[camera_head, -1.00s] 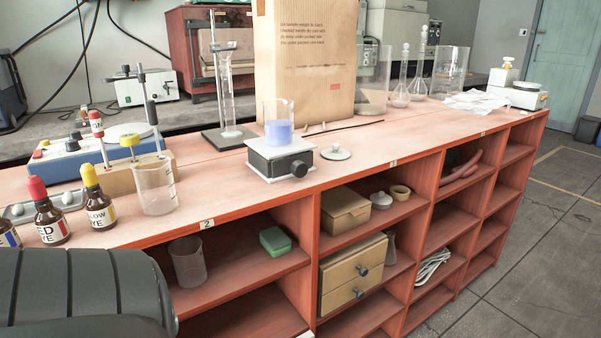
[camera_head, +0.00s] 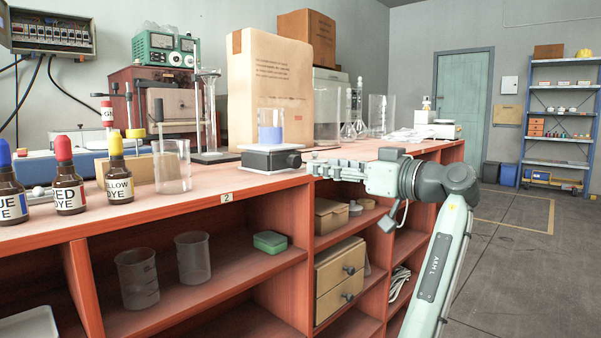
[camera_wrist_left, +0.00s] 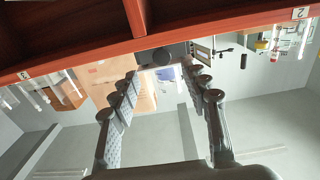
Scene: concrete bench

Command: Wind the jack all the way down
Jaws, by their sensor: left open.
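The jack (camera_head: 262,159) stands on the bench top, with a pale top plate, a dark body and a dark round knob (camera_head: 293,160) on its right side. A beaker of blue liquid (camera_head: 271,128) stands upright on its plate. My left gripper (camera_head: 316,168) comes in from the right, just right of the knob, with its fingers pointing at it. In the left wrist view my left gripper (camera_wrist_left: 161,70) is open, with nothing between its fingers. The dark knob (camera_wrist_left: 178,49) shows beyond the fingertips there; I cannot tell the exact gap. My right gripper is not in view.
A large paper bag (camera_head: 270,92) stands behind the jack. A beaker (camera_head: 172,168) and dye bottles (camera_head: 118,176) stand to the left on the bench top (camera_head: 225,184). Open shelves lie below the front edge. The floor at the right is clear.

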